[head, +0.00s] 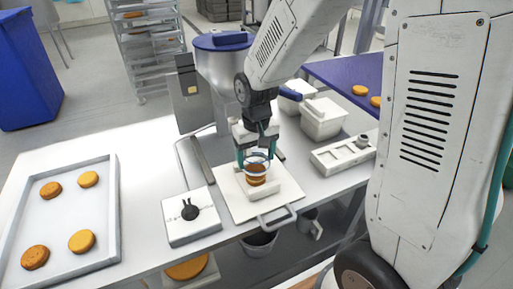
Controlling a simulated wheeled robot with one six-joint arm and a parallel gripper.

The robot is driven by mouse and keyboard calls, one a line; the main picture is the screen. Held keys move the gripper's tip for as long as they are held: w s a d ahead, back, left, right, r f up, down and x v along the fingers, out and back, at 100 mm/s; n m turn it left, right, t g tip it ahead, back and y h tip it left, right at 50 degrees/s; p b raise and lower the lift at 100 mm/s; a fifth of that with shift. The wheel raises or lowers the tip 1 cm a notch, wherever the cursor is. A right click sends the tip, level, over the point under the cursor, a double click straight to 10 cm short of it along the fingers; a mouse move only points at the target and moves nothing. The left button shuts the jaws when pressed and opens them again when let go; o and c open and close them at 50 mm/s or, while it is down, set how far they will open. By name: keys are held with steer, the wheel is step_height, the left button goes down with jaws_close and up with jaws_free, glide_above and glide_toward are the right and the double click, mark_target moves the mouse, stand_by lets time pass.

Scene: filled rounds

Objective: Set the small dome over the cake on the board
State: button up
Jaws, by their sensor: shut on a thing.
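My gripper (257,158) is in the middle of the head view, above the work table, pointing down. Its teal fingers are shut on a small clear dome (246,165). The cake (256,181) is a small round orange-brown piece directly below the dome, partly seen through it. The cake is on a pale raised block over the white board (236,207), which has a grey handle at its front. I cannot tell whether the dome's rim touches the surface around the cake or hangs just above it.
A tray (113,215) with several round cakes lies at the left. A white scale-like box (178,228) with a dark knobbed object (190,211) stands left of the board. A slotted white holder (343,155) and white tubs (322,118) are to the right. A grey machine (222,75) stands behind.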

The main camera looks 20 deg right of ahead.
mark_target(262, 156)
steer(key=shift+f, duration=2.8)
steer(key=shift+f, duration=0.2)
steer(key=o, duration=1.1)
steer(key=shift+c, duration=0.2)
steer(key=shift+r, duration=3.5)
steer(key=s+g, duration=0.1)
steer(key=s, duration=0.2)
steer(key=shift+d, duration=0.1)
steer(key=s+d+r+t, duration=0.2)
steer(key=s+d+r, duration=0.1)
steer(key=s+r, duration=1.3)
steer(key=s, duration=0.2)
steer(key=shift+s+r, duration=0.4)
